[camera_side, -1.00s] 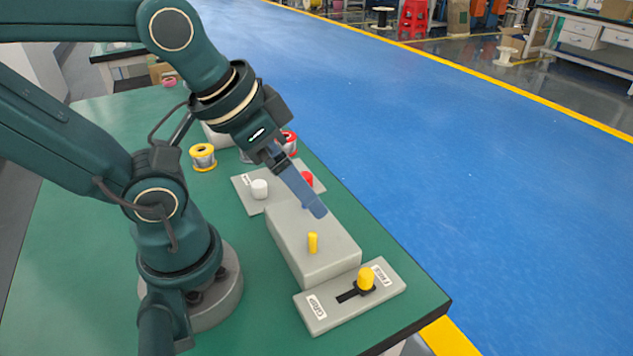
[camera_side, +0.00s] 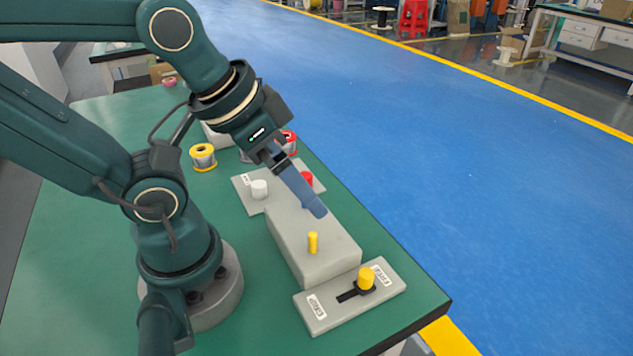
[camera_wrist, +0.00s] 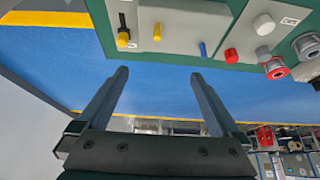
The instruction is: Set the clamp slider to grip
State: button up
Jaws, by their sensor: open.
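The clamp slider has a yellow knob (camera_side: 366,279) in a dark slot on a grey plate (camera_side: 325,312) at the table's front right corner. The knob stands at the right end of the slot; a small label sits beside each end, too small to read surely. In the wrist view the knob (camera_wrist: 123,39) shows at the upper left. My gripper (camera_side: 318,212) is above the far part of the grey block, behind and left of the slider. In the wrist view its two fingers (camera_wrist: 158,74) are apart with nothing between them.
A grey block (camera_side: 318,262) with a yellow peg (camera_side: 313,243) stands between my gripper and the slider plate. A blue peg (camera_wrist: 203,49) shows in the wrist view. Behind are a plate with white (camera_side: 259,189) and red (camera_side: 307,179) knobs, and spools (camera_side: 203,157).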

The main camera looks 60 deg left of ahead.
dwell(0.4)
jog(key=c, duration=0.5)
jog(key=shift+w+d+r, duration=0.25)
jog(key=shift+w+r, duration=0.15)
jog(key=shift+w, duration=0.2)
jog(key=shift+w+d+r, duration=0.2)
jog(key=shift+w+r, duration=0.15)
jog(key=shift+w, duration=0.25)
jog(key=c, duration=0.4)
jog(key=m+g, duration=0.2)
jog(key=g, duration=0.4)
send_over(367, 273)
notch_tip(367, 273, down, 8)
jog(key=shift+a+f, duration=0.1)
jog(key=shift+f, duration=0.1)
jog(key=shift+c, duration=0.2)
jog(key=shift+f, duration=2.6)
grip_shut()
